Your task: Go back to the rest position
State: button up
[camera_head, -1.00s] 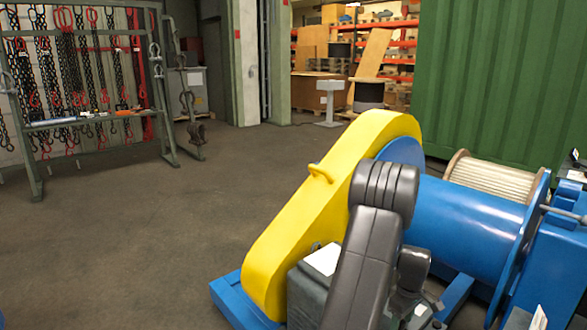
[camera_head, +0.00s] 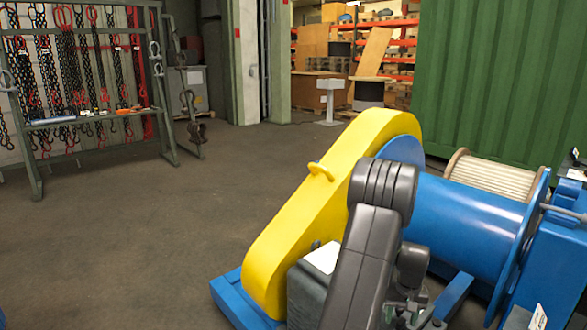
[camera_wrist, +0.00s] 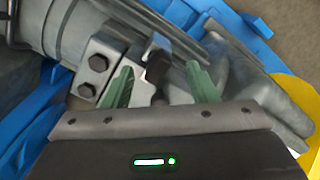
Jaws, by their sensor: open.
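My gripper (camera_wrist: 161,84) shows in the wrist view with its two green fingers apart. A dark, short part (camera_wrist: 157,67) shows between the fingers, beside a light metal block with bolts (camera_wrist: 97,66). I cannot tell whether the fingers touch anything. In the head view my dark grey arm reaches down over the front of the winch, and the gripper end is small and partly hidden near the bottom edge. The winch has a yellow chain guard (camera_head: 300,210), a blue drum (camera_head: 465,220) and a blue base frame (camera_head: 236,300).
A green container (camera_head: 500,80) stands behind the winch. A rack with hanging chains (camera_head: 85,80) is at the far left. A grey pedestal (camera_head: 329,100) and shelves (camera_head: 390,45) are at the back. The floor (camera_head: 160,235) left of the winch is clear.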

jog(key=m, duration=0.4)
jog(key=shift+w, duration=0.1)
jog(key=shift+d+m, duration=0.1)
jog(key=shift+m, duration=1.7)
